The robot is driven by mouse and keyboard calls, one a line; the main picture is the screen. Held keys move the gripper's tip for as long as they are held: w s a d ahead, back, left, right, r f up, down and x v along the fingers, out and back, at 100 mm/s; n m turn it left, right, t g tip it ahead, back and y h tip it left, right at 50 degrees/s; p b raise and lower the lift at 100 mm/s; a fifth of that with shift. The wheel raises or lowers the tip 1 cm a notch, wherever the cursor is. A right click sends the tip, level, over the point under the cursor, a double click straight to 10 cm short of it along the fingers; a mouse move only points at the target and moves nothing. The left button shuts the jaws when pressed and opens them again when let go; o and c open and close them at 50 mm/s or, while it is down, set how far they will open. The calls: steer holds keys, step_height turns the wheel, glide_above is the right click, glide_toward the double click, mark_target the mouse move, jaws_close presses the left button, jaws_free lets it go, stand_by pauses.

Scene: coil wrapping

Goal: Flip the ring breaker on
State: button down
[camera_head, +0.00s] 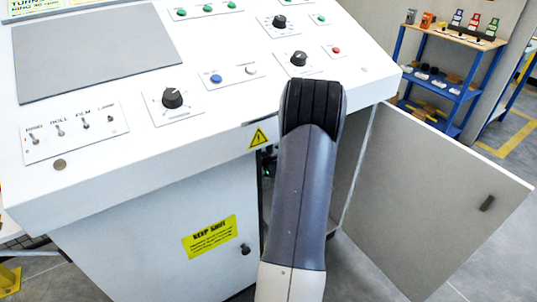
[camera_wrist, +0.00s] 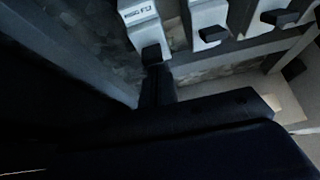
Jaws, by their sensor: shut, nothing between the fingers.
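In the wrist view a white breaker (camera_wrist: 141,20) with a small label that seems to read RING is at the top. Its black lever (camera_wrist: 152,53) sticks out at its lower end. My gripper (camera_wrist: 158,82) is shut and empty, its dark tip right below this lever. They look touching or nearly so, but I cannot tell which. In the head view my gripper and the breakers are hidden behind my arm, which reaches into the opened cabinet under the console (camera_head: 180,215).
More breakers with black levers (camera_wrist: 212,34) stand to the right in the wrist view. The grey cabinet door (camera_head: 440,200) stands open to the right of my arm. The console top carries knobs (camera_head: 172,98) and toggle switches (camera_head: 60,130). A blue shelf (camera_head: 450,75) is farther back.

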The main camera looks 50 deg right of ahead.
steer(key=shift+b, duration=0.5)
steer(key=shift+r+p, duration=0.45)
steer(key=shift+r, duration=0.3)
